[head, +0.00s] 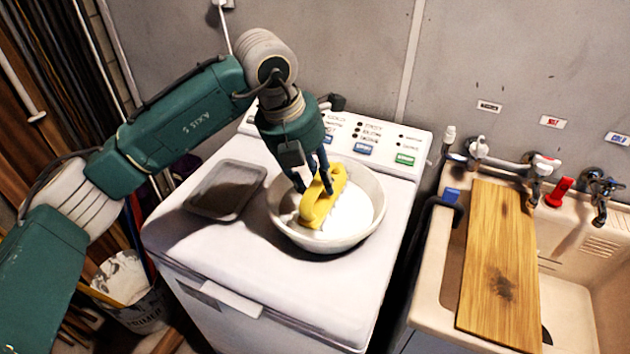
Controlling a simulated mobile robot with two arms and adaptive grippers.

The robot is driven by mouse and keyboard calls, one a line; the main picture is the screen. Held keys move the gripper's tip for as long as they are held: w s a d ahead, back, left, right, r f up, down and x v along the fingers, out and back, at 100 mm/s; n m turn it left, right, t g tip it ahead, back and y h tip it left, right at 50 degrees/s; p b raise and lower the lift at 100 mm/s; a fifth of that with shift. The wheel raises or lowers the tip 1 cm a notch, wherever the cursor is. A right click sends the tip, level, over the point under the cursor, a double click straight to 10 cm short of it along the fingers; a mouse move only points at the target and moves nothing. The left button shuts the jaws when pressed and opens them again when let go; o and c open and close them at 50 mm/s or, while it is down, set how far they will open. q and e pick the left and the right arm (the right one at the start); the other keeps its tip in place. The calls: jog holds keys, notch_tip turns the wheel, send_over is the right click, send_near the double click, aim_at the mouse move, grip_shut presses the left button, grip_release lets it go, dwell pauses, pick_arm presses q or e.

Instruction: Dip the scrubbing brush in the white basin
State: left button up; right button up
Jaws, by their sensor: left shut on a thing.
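The white basin (290,238) stands on top of the white washing machine, with pale, whitish contents inside. My left gripper (314,187) comes down from above and is shut on the upper side of the brush. The brush's lower end appears to be at the contents, but I cannot tell how deep it sits. My right gripper is not in view.
A grey tray (226,190) lies left of the basin on the washing machine (190,255). To the right is a sink (425,310) with taps and a wooden board (500,265) across it. A bucket (140,305) stands on the floor at lower left. The machine's front top is clear.

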pick_arm(q)
notch_tip(320, 180, up, 8)
jog(key=p, duration=0.4)
jog(key=shift+r, duration=0.15)
jog(key=shift+r+p, duration=0.5)
jog(key=shift+r, duration=0.55)
